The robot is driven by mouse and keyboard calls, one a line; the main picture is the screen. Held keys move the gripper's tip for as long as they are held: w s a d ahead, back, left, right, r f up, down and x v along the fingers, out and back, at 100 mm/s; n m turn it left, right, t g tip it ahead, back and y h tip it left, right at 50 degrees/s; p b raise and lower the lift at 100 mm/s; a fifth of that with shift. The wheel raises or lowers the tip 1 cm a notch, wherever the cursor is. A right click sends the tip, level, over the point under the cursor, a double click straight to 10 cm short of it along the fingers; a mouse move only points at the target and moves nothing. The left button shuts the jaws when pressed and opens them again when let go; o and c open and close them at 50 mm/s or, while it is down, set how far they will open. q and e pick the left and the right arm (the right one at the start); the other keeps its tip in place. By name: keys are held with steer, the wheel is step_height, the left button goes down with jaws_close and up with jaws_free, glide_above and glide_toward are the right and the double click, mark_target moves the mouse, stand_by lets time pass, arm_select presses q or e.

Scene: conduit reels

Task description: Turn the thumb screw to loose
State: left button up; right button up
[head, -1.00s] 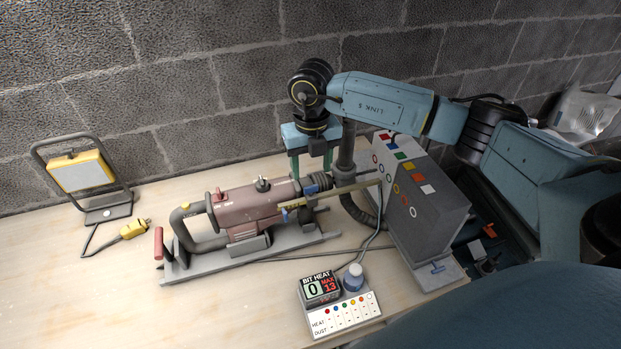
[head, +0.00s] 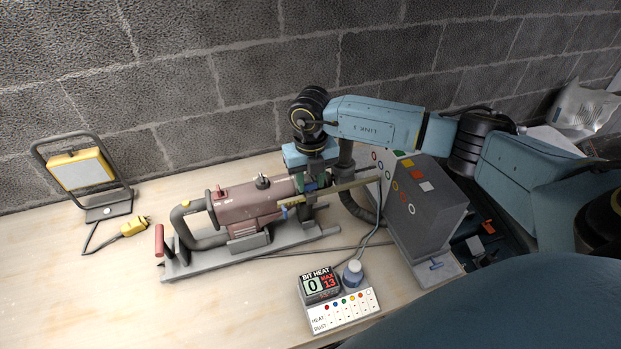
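A maroon rotary drill (head: 250,203) lies on a grey stand on the bench. A straw-coloured rod (head: 345,188) runs along its front end to the grey block. Small blue parts sit at that end: a blue tab (head: 285,212) below the rod and a blue knob (head: 311,187) by the collar. I cannot tell for sure which is the thumb screw. My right gripper (head: 312,184) points down over the collar, its fingers around the blue knob. Its palm and the drill partly hide the fingertips, so contact is unclear. My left gripper is out of view.
A grey test block (head: 425,215) with coloured marks stands right of the drill. A display box (head: 320,285) reads BIT HEAT 0, MAX 13, above a marked card (head: 345,310). A work lamp (head: 82,172) and yellow plug (head: 134,226) are at left. The front-left bench is clear.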

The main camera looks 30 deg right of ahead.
steer(key=shift+c, duration=0.8)
steer(key=n+b, duration=0.2)
steer(key=n, duration=0.1)
steer(key=shift+f, duration=0.1)
steer(key=n+b, duration=0.4)
steer(key=n, duration=0.1)
steer(key=shift+n, duration=0.4)
steer(key=n+b, duration=0.3)
steer(key=n, duration=0.2)
steer(key=shift+n+b, duration=1)
steer(key=shift+n, duration=1)
steer(key=shift+r, duration=0.2)
